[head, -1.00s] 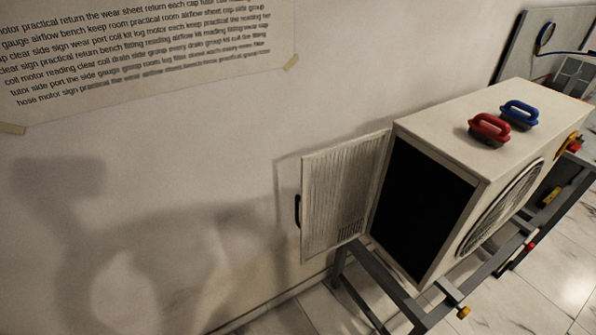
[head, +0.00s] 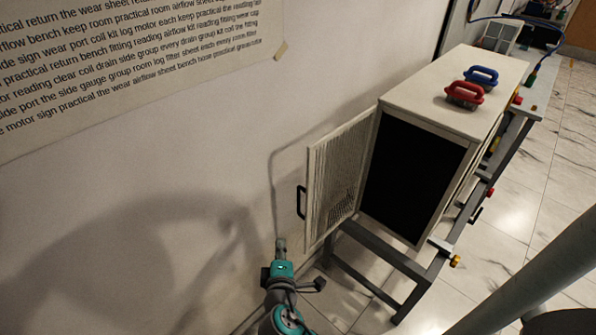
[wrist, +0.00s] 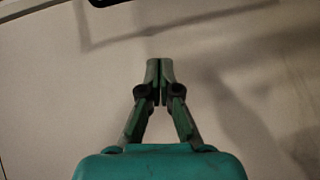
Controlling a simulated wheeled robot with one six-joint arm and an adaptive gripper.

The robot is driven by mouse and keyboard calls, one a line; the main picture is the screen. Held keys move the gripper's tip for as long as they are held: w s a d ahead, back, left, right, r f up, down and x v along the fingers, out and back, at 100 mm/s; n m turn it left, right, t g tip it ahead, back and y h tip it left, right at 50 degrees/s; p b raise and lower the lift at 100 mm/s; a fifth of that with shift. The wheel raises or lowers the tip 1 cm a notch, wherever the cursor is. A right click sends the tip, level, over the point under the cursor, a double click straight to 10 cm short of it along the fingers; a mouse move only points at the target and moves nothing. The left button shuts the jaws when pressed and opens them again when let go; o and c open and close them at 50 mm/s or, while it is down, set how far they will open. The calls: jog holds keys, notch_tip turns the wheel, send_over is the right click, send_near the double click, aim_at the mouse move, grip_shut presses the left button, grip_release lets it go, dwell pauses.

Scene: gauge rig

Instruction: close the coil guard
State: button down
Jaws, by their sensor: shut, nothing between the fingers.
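The coil guard (head: 338,175) is a pale slatted panel in the head view, hinged on the left edge of the white outdoor unit (head: 450,85). It stands swung open toward the wall, baring the unit's dark end face (head: 412,180). A black handle (head: 301,202) sits on the guard's free left edge. My gripper (head: 281,243) is below and slightly left of the guard in the picture, apart from the handle. In the wrist view my gripper (wrist: 160,72) is shut and empty against a pale background. A dark bar at that view's top edge is too cropped to identify.
The unit stands on a grey metal frame (head: 385,258). A red gauge handle (head: 465,94) and a blue one (head: 481,76) sit on its top. The wall (head: 150,180) is close behind the guard.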

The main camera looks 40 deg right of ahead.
jog(key=w+d+r+m+g+h, duration=0.2)
jog(key=w+r+g+h, duration=0.15)
jog(key=r, duration=0.45)
jog(key=w+d+r+m+g+h, duration=0.2)
jog(key=w+r+h, duration=0.15)
jog(key=r, duration=0.35)
jog(key=s+d, duration=0.1)
jog(key=d, duration=0.7)
jog(key=shift+d+r, duration=0.2)
jog(key=shift+d, duration=0.15)
jog(key=shift+s, duration=0.15)
